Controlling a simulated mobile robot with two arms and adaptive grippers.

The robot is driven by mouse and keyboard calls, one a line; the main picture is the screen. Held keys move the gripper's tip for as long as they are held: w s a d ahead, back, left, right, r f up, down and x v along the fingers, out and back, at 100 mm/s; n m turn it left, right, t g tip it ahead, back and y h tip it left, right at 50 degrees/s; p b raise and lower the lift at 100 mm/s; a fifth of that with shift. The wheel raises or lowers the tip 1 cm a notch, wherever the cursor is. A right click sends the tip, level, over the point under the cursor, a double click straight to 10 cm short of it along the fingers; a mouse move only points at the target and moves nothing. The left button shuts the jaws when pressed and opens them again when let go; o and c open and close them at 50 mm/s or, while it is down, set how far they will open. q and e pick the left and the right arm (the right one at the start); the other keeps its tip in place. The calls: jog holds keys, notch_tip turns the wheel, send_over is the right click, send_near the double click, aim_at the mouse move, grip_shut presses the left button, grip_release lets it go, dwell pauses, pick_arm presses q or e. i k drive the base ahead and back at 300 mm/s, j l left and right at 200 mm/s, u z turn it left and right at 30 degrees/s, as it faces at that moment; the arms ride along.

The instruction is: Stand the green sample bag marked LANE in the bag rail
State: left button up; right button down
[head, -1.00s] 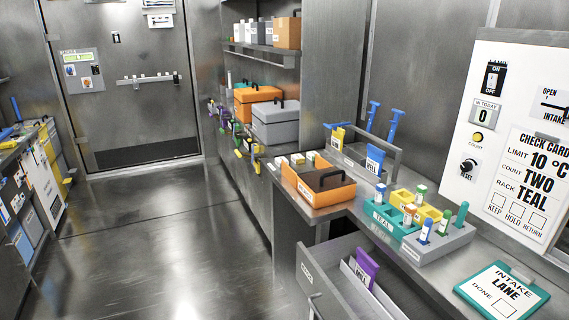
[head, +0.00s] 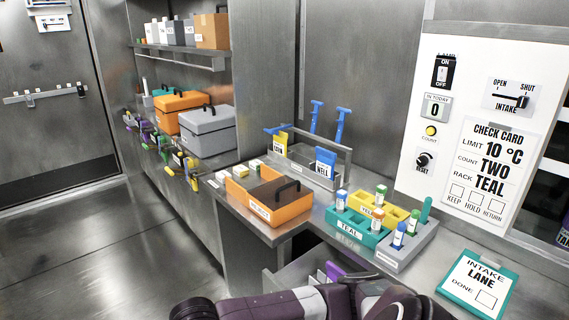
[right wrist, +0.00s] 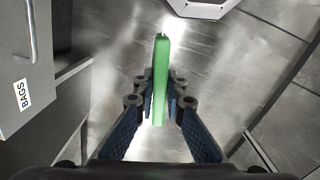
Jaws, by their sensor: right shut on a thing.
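The green sample bag (right wrist: 161,80) shows edge-on in the right wrist view, between the fingertips of my right gripper (right wrist: 161,92). The gripper is shut on it, and it is held above the floor. Its marking cannot be read from this side. The grey bag rail (head: 302,171) stands on the bench in the head view. A yellow bag (head: 280,144) stands at its left end and a blue bag (head: 325,163) at its right end. One of my arms crosses the bottom of the head view. My left gripper is not in view.
An orange tray (head: 286,211) is in front of the rail, and a teal rack (head: 350,232) is to its right. A drawer below is open, with a purple bag (head: 334,271) inside. The drawer front (right wrist: 22,70) reads BAGS. A teal-edged INTAKE LANE card (head: 476,284) lies at right.

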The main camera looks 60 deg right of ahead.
aim_at(300, 170)
jog(key=i+l, duration=0.15)
jog(key=i, duration=0.25)
jog(key=i+l, duration=0.15)
jog(key=i, duration=0.25)
jog(key=i+l, duration=0.2)
jog(key=i, duration=0.25)
jog(key=i+l, duration=0.15)
jog(key=i, duration=0.25)
jog(key=i+z, duration=0.35)
jog(key=i+j+z, duration=0.15)
jog(key=z, duration=0.25)
jog(key=i+j+z, duration=0.2)
jog(key=i+z, duration=0.15)
